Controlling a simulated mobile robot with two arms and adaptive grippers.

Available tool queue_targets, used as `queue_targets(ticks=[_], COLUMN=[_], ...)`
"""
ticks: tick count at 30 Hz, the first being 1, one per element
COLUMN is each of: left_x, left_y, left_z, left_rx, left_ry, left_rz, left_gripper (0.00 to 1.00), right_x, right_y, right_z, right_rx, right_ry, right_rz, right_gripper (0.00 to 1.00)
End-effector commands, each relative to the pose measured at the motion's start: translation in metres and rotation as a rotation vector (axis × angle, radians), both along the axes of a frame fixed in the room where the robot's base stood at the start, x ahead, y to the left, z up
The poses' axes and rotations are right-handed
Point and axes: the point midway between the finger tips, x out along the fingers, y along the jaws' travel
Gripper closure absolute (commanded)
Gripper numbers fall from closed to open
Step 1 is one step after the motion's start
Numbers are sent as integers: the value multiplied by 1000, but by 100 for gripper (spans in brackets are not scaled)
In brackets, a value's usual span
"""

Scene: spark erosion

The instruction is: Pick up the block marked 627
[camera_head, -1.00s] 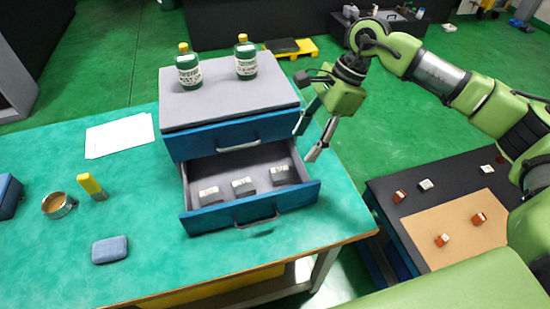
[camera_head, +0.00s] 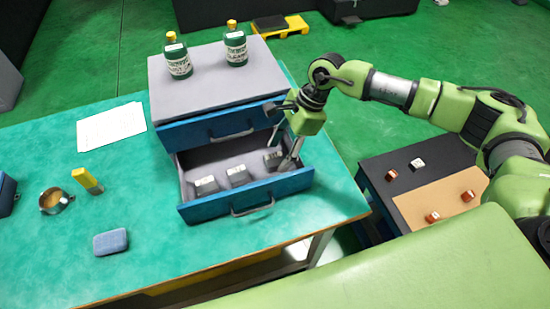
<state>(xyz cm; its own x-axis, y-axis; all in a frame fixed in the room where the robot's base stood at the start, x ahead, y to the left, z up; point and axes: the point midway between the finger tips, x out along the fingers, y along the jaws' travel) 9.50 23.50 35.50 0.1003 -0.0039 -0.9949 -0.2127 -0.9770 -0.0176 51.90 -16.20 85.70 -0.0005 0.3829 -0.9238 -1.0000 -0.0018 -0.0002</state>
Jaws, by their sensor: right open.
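Three grey blocks stand in the open lower drawer (camera_head: 188,209) of the blue cabinet: a left block (camera_head: 205,186), a middle block (camera_head: 237,175) and a right block (camera_head: 272,160). Their top markings are too small to read, so I cannot tell which is 627. My right gripper (camera_head: 283,151) is open, its fingers pointing down at the drawer's right end, around or just above the right block. I cannot tell whether they touch it. My left gripper is not in view.
Two green bottles (camera_head: 178,61) (camera_head: 236,48) stand on the cabinet top (camera_head: 210,85). A blue-grey case (camera_head: 110,242), a metal cup (camera_head: 52,201), a yellow-capped item (camera_head: 87,180) and paper (camera_head: 111,126) lie on the green table. A dark side table (camera_head: 385,160) at right bears small blocks.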

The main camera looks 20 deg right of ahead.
Motion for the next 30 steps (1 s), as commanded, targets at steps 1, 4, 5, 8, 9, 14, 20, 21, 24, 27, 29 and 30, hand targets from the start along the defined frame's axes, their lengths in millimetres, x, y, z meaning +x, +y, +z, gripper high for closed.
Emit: queue_targets(ticks=[1, 4, 5, 8, 9, 14, 20, 21, 24, 27, 29, 30], left_x=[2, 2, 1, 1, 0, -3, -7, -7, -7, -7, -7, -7], left_y=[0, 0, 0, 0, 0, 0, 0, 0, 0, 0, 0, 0], left_z=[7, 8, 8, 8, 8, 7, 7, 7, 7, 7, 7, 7], left_rx=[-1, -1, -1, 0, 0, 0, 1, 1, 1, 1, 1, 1], left_ry=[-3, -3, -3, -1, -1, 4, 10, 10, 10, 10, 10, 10], left_rz=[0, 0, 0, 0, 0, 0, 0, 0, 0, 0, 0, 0], left_gripper=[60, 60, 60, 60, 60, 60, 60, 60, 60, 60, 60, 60], right_x=[-1, 0, -1, 0, 0, 0, 0, 1, 1, 1, 1, 1], right_y=[3, 8, 8, 9, 10, 9, 9, 10, 10, 10, 10, 10], right_z=[-5, -17, -19, -23, -23, -23, -23, -21, -21, -21, -20, -19], right_rx=[-1, 0, 0, 0, 1, 0, 0, 2, 2, 2, 2, 2], right_ry=[3, 2, 2, 0, 0, 0, 0, -2, -3, -3, -3, -3], right_rz=[1, 1, 1, 0, 0, 0, 0, 0, 0, 0, 0, 0], right_gripper=[49, 49, 49, 49, 49, 54, 100, 100, 100, 100, 100, 100])
